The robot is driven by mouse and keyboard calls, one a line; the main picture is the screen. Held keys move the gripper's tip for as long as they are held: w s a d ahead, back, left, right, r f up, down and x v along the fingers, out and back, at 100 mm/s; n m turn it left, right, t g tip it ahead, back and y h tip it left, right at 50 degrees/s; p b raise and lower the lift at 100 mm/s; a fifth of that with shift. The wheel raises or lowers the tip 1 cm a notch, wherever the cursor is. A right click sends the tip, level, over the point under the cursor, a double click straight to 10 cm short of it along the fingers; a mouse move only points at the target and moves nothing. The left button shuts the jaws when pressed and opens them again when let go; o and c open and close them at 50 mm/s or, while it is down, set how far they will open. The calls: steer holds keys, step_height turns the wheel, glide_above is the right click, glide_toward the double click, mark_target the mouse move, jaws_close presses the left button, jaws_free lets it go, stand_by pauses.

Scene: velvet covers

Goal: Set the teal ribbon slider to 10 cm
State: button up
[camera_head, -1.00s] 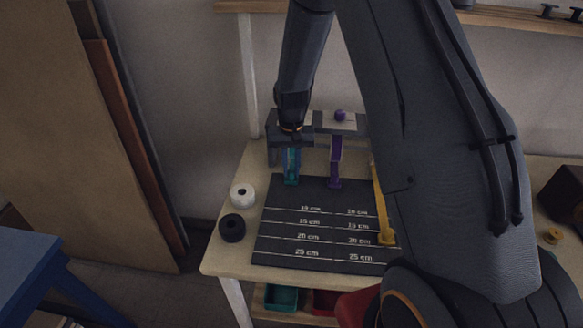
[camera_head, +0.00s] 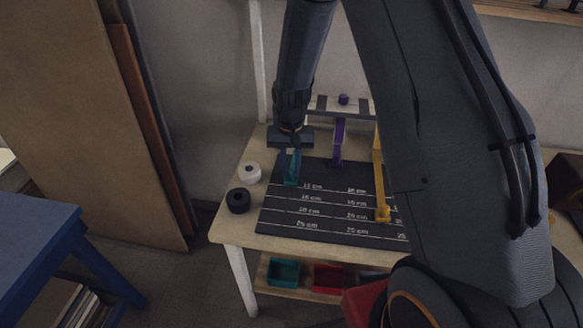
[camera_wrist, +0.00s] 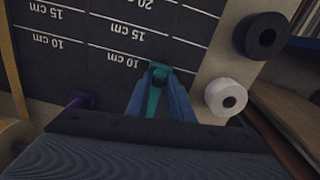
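The teal ribbon slider (camera_head: 291,181) hangs down onto the dark measuring mat (camera_head: 330,217), its lower end at about the 10 cm line. In the wrist view its teal end (camera_wrist: 158,75) shows between the two finger tips, close to the 10 cm line; I cannot tell whether it is exactly on it. My gripper (camera_wrist: 158,88) is shut on it from both sides. In the head view my gripper (camera_head: 291,158) is over the mat's upper left part, and hides the upper ribbon.
A purple ribbon (camera_head: 339,142) and a yellow ribbon (camera_head: 379,185) hang to the right. A white roll (camera_head: 251,172) and a black roll (camera_head: 238,200) stand left of the mat. A blue table (camera_head: 35,235) is at the left. Bins (camera_head: 284,272) sit below.

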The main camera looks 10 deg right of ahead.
mark_target(291, 171)
steer(key=o, duration=0.3)
steer(key=shift+d, duration=0.1)
steer(key=shift+r, duration=0.1)
steer(key=shift+r+b, duration=1.15)
steer(key=shift+r, duration=2.7)
steer(key=s+d+r+n, duration=0.1)
steer(key=s+r, duration=0.1)
steer(key=s, duration=0.8)
steer(key=s+d+r+n+t+b, duration=0.1)
steer(key=s+d+r+n, duration=0.1)
steer(key=s, duration=0.7)
steer(key=shift+s+d+r+b, duration=0.15)
steer(key=shift+s+d+b, duration=0.15)
steer(key=shift+s, duration=0.1)
steer(key=shift+c, duration=0.7)
stand_by(0.6)
